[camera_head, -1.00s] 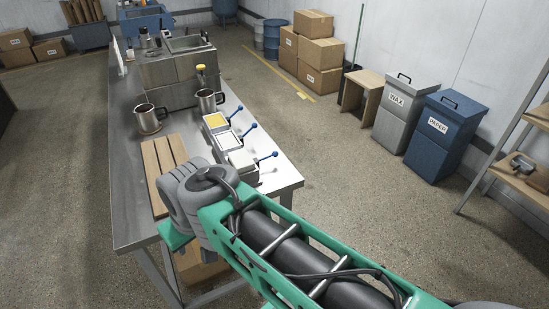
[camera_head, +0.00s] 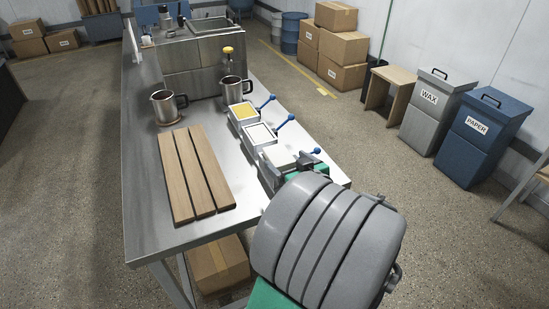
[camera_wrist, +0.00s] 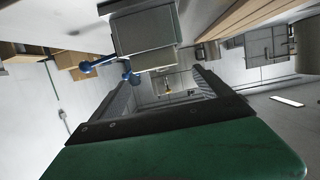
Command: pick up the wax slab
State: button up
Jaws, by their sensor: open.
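Three small metal moulds with blue-knobbed levers stand in a row along the right side of the bench. The nearest mould holds a pale, whitish slab (camera_head: 281,156), the middle one shows a white fill (camera_head: 259,134), and the far one a yellow fill (camera_head: 243,111). No label shows which is the wax slab. My gripper (camera_head: 306,163) is at the right edge of the nearest mould, partly hidden by my grey wrist. In the wrist view, my gripper (camera_wrist: 164,76) has its dark fingers apart and nothing between them. A metal mould (camera_wrist: 145,32) is just beyond the fingertips.
Wooden slats (camera_head: 195,172) lie left of the moulds. Two metal mugs (camera_head: 166,106) (camera_head: 232,89) stand behind, before a steel tank unit (camera_head: 195,65). Bins marked WAX (camera_head: 436,112) and PAPER (camera_head: 484,140) stand on the floor at right. The bench's left strip is clear.

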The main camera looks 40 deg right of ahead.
aim_at(279, 153)
jog(key=p+x, duration=0.1)
jog(key=x, duration=0.4)
jog(key=shift+w+d+f, duration=0.1)
jog(key=shift+d+f, duration=0.1)
jog(key=shift+c, duration=0.2)
jog(key=c, duration=1.5)
jog(key=shift+c, duration=0.6)
jog(key=shift+r, duration=0.1)
